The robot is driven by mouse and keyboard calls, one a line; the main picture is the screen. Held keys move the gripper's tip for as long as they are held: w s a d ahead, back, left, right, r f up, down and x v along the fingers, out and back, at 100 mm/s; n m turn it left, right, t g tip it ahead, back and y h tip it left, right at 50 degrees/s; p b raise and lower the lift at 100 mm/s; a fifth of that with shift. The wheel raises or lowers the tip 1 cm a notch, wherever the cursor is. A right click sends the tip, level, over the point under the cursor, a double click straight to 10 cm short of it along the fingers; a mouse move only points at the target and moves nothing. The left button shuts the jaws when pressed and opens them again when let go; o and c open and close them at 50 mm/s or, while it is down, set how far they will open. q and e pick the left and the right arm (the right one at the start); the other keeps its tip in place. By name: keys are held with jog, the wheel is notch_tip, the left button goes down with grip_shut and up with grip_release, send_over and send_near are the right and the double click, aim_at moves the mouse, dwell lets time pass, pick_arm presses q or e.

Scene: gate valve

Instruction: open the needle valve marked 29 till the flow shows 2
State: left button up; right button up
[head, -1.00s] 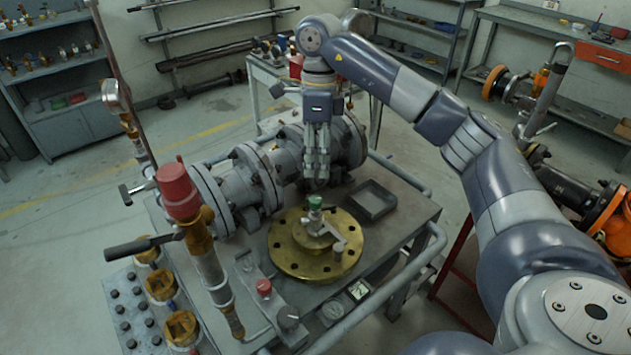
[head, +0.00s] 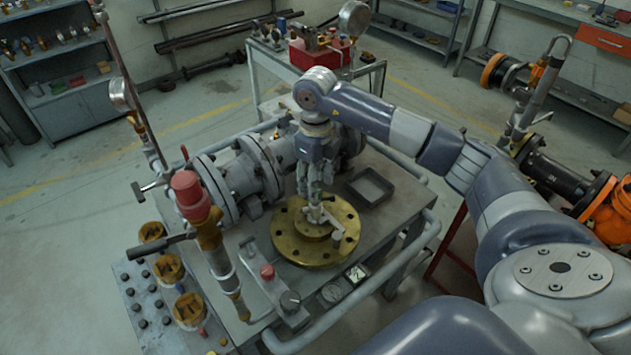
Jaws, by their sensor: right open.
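The needle valve (head: 318,217) stands upright on a round brass flange (head: 288,243) on the workbench. Its green knob is hidden behind the fingers of my right gripper (head: 313,203). The gripper points down over the valve with its fingertips at the knob's height, open; whether they touch the knob I cannot tell. The number 29 cannot be read. A small white display (head: 357,273) with a dark figure sits at the bench's front edge; its figure is too small to read surely. My left gripper is not in view.
A grey flanged pipe (head: 240,176) runs behind the brass flange. An empty dark tray (head: 371,188) lies to the right. A red-capped pipe (head: 190,195) with a lever rises at the left. A block with a red button (head: 267,272) stands in front.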

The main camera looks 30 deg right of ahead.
jog(key=shift+f, duration=1)
jog(key=shift+c, duration=0.3)
grip_shut()
jog(key=shift+n+b, duration=0.5)
jog(key=shift+b, duration=0.1)
jog(key=shift+o, duration=0.3)
grip_release()
